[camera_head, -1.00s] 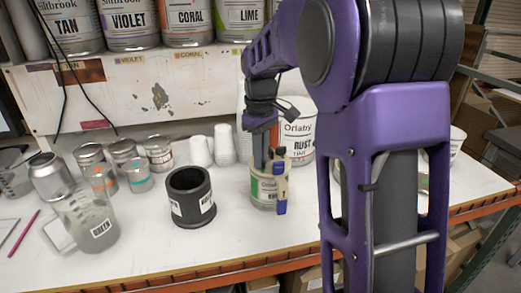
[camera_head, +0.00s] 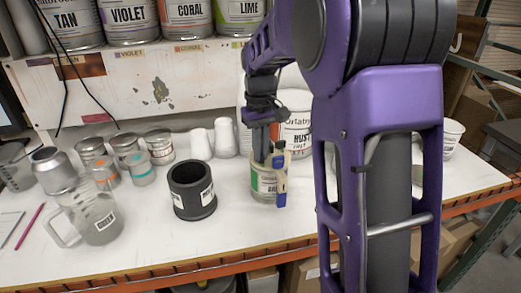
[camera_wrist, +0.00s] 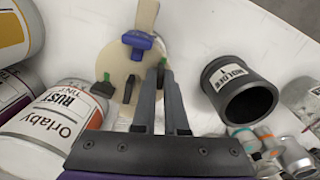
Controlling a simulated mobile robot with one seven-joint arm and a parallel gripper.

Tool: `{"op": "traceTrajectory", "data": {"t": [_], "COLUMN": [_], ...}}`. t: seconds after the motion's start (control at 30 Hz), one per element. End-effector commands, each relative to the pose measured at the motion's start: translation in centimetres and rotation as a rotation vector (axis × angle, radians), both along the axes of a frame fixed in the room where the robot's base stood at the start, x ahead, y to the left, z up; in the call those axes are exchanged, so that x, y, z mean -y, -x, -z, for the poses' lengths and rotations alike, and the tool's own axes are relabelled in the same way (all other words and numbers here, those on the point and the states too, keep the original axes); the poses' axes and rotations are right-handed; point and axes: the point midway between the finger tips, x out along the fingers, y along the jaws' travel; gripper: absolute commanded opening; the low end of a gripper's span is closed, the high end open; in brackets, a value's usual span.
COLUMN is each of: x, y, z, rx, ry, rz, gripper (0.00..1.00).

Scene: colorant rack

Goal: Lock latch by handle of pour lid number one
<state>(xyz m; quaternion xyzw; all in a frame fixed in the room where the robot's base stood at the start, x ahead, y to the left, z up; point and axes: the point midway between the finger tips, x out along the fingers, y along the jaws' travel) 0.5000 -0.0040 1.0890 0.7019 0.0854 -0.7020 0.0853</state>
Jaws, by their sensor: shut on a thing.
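A small can (camera_head: 264,183) with a pale, green-marked label stands upright on the white bench. A cream pour lid (camera_wrist: 122,72) sits on it, with a blue latch piece (camera_wrist: 137,40) at one side. The blue piece also hangs down the can's side in the head view (camera_head: 281,187). The fingers hide much of that part, and I cannot tell the latch's exact state.
A black pot (camera_head: 192,190) stands left of the can. The large RUST tin (camera_head: 297,125) stands close behind it. A clear jug (camera_head: 92,218), small tins and white cups (camera_head: 200,145) are farther left. The bench's front edge (camera_head: 235,262) lies below.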

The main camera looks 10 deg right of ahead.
Motion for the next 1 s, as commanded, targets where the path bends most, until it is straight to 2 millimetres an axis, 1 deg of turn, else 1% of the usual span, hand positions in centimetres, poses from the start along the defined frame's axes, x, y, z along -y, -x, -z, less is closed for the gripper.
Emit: {"op": "traceTrajectory", "data": {"t": [0.1,0.13,0.3,0.57,0.67,0.77,0.87,1.0], "x": [0.0,0.0,0.0,0.0,0.0,0.0,0.0,0.0], "y": [0.0,0.0,0.0,0.0,0.0,-0.1,-0.1,-0.1], "z": [0.0,0.0,0.0,0.0,-0.4,-1.6,-3.6,-6.9], "rx": [0.0,0.0,0.0,0.0,0.002,0.003,0.006,0.005], "ry": [0.0,0.0,0.0,0.0,0.0,0.0,0.001,0.001], "rz": [0.0,-0.001,-0.001,-0.001,-0.001,-0.001,-0.001,-0.001], "gripper": [0.0,0.12,0.41,0.41,0.41,0.41,0.41,0.41]}}
